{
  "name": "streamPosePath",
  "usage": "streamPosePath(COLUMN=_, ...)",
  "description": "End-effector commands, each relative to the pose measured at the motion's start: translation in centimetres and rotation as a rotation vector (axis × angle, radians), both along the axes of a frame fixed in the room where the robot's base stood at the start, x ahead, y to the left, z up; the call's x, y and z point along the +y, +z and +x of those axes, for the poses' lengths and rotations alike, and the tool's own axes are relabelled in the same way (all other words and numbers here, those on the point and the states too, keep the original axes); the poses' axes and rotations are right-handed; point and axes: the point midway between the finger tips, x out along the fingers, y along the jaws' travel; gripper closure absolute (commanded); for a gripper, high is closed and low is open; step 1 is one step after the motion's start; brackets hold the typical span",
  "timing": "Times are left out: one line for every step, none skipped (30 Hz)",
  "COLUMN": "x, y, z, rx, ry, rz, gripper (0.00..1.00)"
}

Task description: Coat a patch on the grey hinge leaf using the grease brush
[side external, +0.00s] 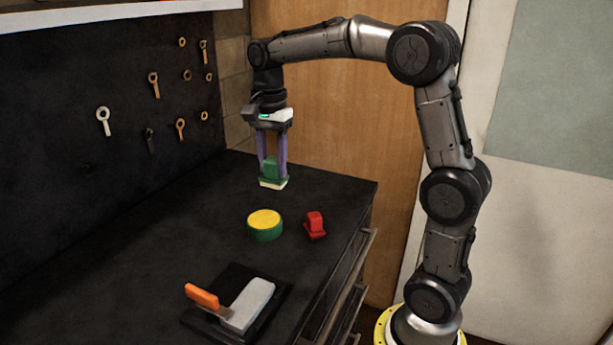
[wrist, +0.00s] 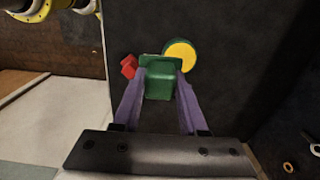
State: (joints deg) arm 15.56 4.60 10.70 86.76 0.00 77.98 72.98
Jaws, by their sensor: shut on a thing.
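My gripper (side external: 273,172) points down over the far end of the dark bench, its purple fingers shut on a green block-handled tool with a pale base (side external: 271,168), which I take to be the grease brush. The tool is upright; I cannot tell whether its base touches the bench. In the wrist view the green handle (wrist: 160,82) sits between the fingers and hides what is below it. The grey hinge leaf (side external: 250,303) appears to be the light grey plate on a black base (side external: 272,329) at the near end, well away from my gripper. It is not recognisable in the wrist view.
A round green tin with a yellow top (side external: 264,222) and a red block-like piece (side external: 315,225) stand between my gripper and the plate. An orange-handled piece (side external: 203,296) lies at the plate's left edge. Wrenches (side external: 104,121) hang on the dark back panel. The bench's left side is clear.

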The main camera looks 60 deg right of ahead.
Motion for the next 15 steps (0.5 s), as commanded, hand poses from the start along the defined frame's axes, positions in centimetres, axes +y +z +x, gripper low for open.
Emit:
streamPosePath(x=-0.6, y=-0.8, z=1.5, rx=0.004, ry=-0.004, rz=0.001, gripper=1.00)
streamPosePath(x=-1.0, y=-1.2, z=2.2, rx=0.003, ry=-0.006, rz=0.001, gripper=1.00)
streamPosePath(x=-1.4, y=-1.9, z=3.1, rx=0.003, ry=-0.009, rz=0.001, gripper=1.00)
streamPosePath(x=-1.7, y=-2.4, z=3.6, rx=0.004, ry=-0.011, rz=0.001, gripper=1.00)
streamPosePath(x=-1.9, y=-2.9, z=4.2, rx=0.004, ry=-0.014, rz=0.001, gripper=1.00)
streamPosePath(x=-2.2, y=-3.6, z=4.7, rx=0.003, ry=-0.017, rz=0.001, gripper=1.00)
streamPosePath(x=-2.4, y=-4.1, z=5.0, rx=0.003, ry=-0.019, rz=0.001, gripper=1.00)
streamPosePath(x=-2.5, y=-4.6, z=5.2, rx=0.002, ry=-0.020, rz=0.001, gripper=1.00)
streamPosePath(x=-2.6, y=-5.1, z=5.3, rx=0.002, ry=-0.022, rz=0.001, gripper=1.00)
streamPosePath(x=-2.7, y=-5.4, z=5.3, rx=0.001, ry=-0.023, rz=0.000, gripper=1.00)
streamPosePath(x=-2.7, y=-5.7, z=5.3, rx=0.000, ry=-0.023, rz=0.000, gripper=1.00)
streamPosePath(x=-2.7, y=-6.0, z=5.3, rx=0.000, ry=-0.024, rz=0.000, gripper=1.00)
streamPosePath(x=-2.8, y=-6.2, z=5.3, rx=0.000, ry=-0.025, rz=0.000, gripper=1.00)
streamPosePath(x=-2.8, y=-6.3, z=5.3, rx=-0.001, ry=-0.025, rz=0.000, gripper=1.00)
streamPosePath(x=-2.8, y=-6.6, z=5.4, rx=-0.001, ry=-0.026, rz=0.000, gripper=1.00)
